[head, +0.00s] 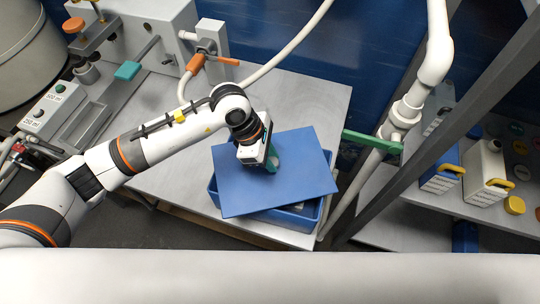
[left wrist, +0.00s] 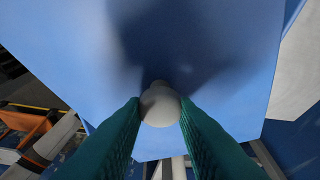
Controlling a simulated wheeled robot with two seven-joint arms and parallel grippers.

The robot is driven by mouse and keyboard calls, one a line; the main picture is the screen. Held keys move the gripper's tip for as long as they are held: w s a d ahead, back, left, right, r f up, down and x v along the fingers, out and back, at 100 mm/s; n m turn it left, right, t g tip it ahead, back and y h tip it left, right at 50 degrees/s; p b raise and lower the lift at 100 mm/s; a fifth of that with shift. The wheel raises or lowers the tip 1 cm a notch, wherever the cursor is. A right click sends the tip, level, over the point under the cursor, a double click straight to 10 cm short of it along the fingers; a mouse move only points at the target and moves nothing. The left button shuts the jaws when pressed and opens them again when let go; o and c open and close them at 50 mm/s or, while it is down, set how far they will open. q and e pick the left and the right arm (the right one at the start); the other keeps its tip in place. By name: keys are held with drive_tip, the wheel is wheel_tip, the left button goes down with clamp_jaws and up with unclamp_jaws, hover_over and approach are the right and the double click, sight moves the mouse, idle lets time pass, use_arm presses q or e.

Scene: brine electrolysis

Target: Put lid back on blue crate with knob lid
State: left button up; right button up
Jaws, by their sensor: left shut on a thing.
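The blue lid (head: 300,181) lies over the blue crate (head: 307,216), turned relative to it, so a strip of the crate's wall and part of its inside show at the front and right. I cannot tell whether the lid touches the crate's rim. My left gripper (head: 272,163) is above the lid, near its middle. In the left wrist view, its green fingers (left wrist: 160,115) are shut on the lid's pale round knob (left wrist: 161,104), with the lid (left wrist: 70,50) filling most of that view. My right gripper is not in view.
The crate stands at the front right of a grey metal table (head: 165,185). A white pipe (head: 405,110) with a green lever (head: 372,141) rises right of the crate. White apparatus (head: 150,30) stands at the back left. Containers (head: 487,170) stand on a shelf at right.

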use_arm(q)
drive_tip(key=shift+f+b, duration=0.15)
drive_tip(key=shift+b, duration=0.65)
idle(0.8)
idle(0.3)
drive_tip(key=o, duration=1.1)
drive_tip(key=shift+o, duration=0.6)
drive_tip(key=o, duration=0.4)
drive_tip(key=shift+c, duration=0.2)
drive_tip(key=shift+r+p, duration=1.5)
drive_tip(key=shift+r, duration=2)
